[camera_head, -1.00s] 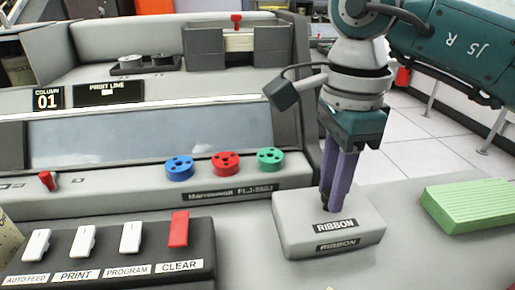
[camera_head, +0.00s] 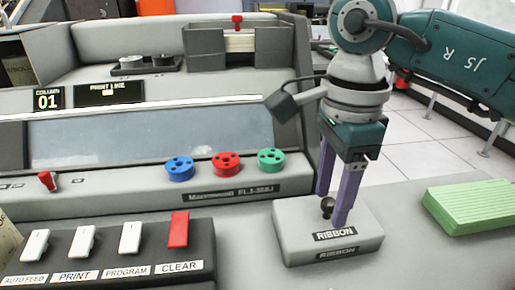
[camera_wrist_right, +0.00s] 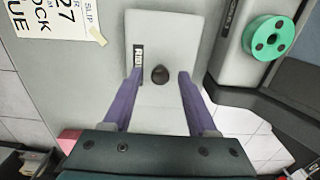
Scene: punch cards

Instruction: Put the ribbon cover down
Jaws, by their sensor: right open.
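The ribbon cover (camera_head: 300,235) is a light grey box lid with a dark round knob (camera_head: 326,205) on top and RIBBON labels. It rests flat on the grey desk surface in front of the machine. My right gripper (camera_head: 332,208) is open, its two purple fingers on either side of the knob and apart from it. In the right wrist view the cover (camera_wrist_right: 163,35) lies below, with the knob (camera_wrist_right: 159,75) between the spread fingers. My left gripper is not in view.
A green block (camera_head: 470,205) lies on the desk to the right of the cover. Blue (camera_head: 180,168), red (camera_head: 226,163) and green (camera_head: 270,160) spools sit on the machine's ledge behind. A switch panel (camera_head: 110,250) with a red CLEAR key stands at left.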

